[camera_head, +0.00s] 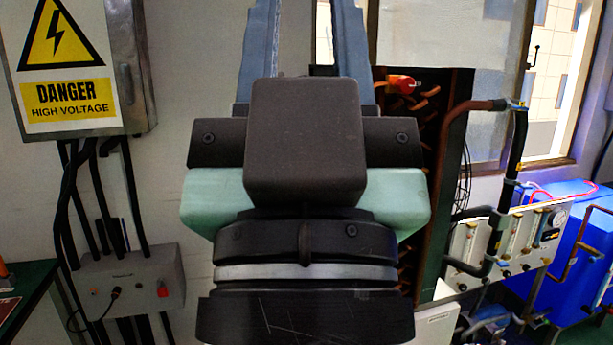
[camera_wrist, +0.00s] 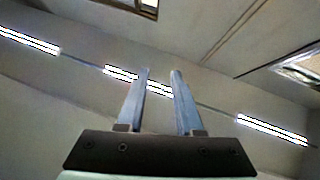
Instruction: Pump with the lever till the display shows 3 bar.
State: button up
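My gripper (camera_head: 306,20) fills the middle of the head view, close to the camera and pointing up, with its fingertips cut off by the top edge. In the wrist view my gripper (camera_wrist: 161,73) has its two fingers apart with nothing between them. I cannot pick out the lever for certain. A white panel (camera_head: 475,243) with pipes and fittings stands at the right, and a small round gauge (camera_head: 559,218) is on it. A bent black and brown pipe (camera_head: 517,150) rises in front of it. No display reading is legible.
A high-voltage box (camera_head: 130,85) hangs at the left, with black cables running down to a grey control box (camera_head: 130,283). A dark rack (camera_head: 440,130) with a red item (camera_head: 403,82) stands behind my gripper. A blue tank (camera_head: 575,250) is at the right. Ceiling lights (camera_wrist: 272,129) show in the wrist view.

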grip_shut()
dwell(1.2)
